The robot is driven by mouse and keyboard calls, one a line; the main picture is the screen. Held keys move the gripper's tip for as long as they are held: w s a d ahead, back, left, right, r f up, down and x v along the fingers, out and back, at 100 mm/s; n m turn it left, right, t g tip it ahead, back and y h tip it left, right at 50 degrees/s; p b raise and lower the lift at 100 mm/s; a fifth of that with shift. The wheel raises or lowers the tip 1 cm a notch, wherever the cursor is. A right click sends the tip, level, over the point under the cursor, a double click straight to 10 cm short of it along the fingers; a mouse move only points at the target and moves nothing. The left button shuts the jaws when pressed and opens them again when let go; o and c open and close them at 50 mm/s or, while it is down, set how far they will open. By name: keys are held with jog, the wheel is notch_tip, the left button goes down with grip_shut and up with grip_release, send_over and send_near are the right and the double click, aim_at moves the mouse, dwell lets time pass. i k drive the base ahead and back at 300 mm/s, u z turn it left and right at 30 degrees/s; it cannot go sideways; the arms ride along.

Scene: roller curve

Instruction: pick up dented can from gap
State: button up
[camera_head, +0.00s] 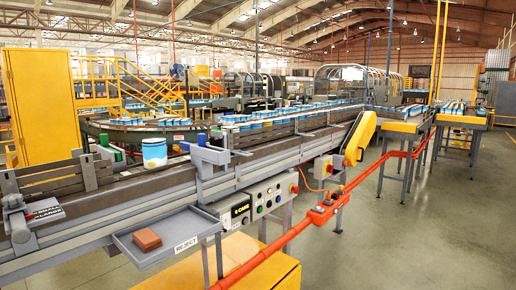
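A white can with a blue band (154,153) stands upright by itself on the near conveyor (120,190), left of centre. I cannot make out a dent on it at this size. It stands between wooden side boards (60,178) on its left and grey-blue brackets (205,155) on its right. I cannot tell whether this space is the gap. My gripper is not in view.
A grey tray (125,240) labelled REJECT juts out in front, holding a reddish-brown block (147,239). A control box (250,205) is beside it. An orange rail (325,208) crosses the front right. Many cans (270,118) line the conveyors behind. Floor at right is clear.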

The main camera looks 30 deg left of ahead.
aim_at(154, 149)
jog(key=u, duration=0.45)
jog(key=i, duration=1.35)
jog(key=u, duration=1.75)
jog(key=i, duration=1.2)
jog(key=u, duration=0.55)
